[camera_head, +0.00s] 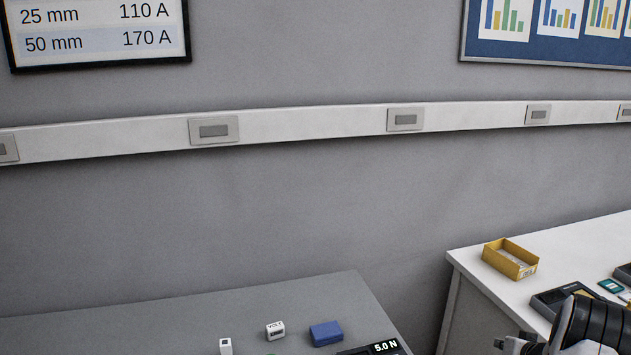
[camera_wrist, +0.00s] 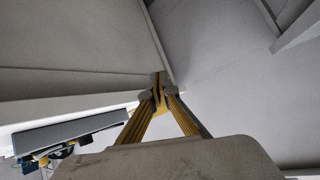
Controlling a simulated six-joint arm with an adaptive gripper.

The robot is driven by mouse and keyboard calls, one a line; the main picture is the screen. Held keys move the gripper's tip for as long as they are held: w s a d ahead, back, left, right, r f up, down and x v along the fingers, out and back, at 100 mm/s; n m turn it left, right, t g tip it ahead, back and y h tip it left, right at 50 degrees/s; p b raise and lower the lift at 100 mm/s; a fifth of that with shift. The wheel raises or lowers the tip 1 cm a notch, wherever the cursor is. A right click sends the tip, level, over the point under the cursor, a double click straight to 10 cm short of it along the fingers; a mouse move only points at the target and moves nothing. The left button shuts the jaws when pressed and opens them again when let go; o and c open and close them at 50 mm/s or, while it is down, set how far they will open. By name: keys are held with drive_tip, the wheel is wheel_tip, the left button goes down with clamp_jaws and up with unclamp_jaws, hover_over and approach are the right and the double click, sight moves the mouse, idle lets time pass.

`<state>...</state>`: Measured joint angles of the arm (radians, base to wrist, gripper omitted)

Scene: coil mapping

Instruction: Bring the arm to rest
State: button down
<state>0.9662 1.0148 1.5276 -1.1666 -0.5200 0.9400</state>
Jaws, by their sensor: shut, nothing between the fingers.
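In the wrist view my gripper (camera_wrist: 158,92) is shut, its yellow-edged fingers together at the tips with nothing between them. Bare grey and pale surfaces lie beyond the fingertips, and no object is at them. In the head view, part of my arm (camera_head: 598,322) shows at the lower right corner, in front of the white bench (camera_head: 473,268). Most of the arm is cut off by the frame edge.
A yellow bin (camera_head: 510,259) and a dark device (camera_head: 560,299) are on the white bench. A grey wall stands behind.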

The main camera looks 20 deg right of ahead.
drive_tip(key=s+a+r+g+h, duration=0.1)
drive_tip(key=s+a+r+g, duration=0.2)
drive_tip(key=s+a+r, duration=0.3)
drive_tip(key=s+a+r+g+h, duration=0.1)
drive_tip(key=s+a+r+g, duration=0.25)
drive_tip(key=a+r, duration=0.4)
drive_tip(key=s+a+r+n+y, duration=0.2)
drive_tip(key=s+a+r, duration=0.3)
drive_tip(key=a, duration=0.8)
drive_tip(key=s+a+r+n+t+y, duration=0.1)
drive_tip(key=s+a+r, duration=0.5)
drive_tip(key=a, duration=0.8)
drive_tip(key=s+a+r+n+t+y, duration=0.1)
drive_tip(key=s+a+r+n+y, duration=0.1)
drive_tip(key=s+a+r, duration=0.3)
drive_tip(key=s+a+n, duration=0.1)
drive_tip(key=s+a, duration=0.3)
drive_tip(key=a, duration=0.5)
drive_tip(key=shift+s+r+n+y, duration=0.2)
drive_tip(key=shift+s+n+y, duration=0.1)
drive_tip(key=shift+s, duration=0.1)
drive_tip(key=shift+a, duration=0.1)
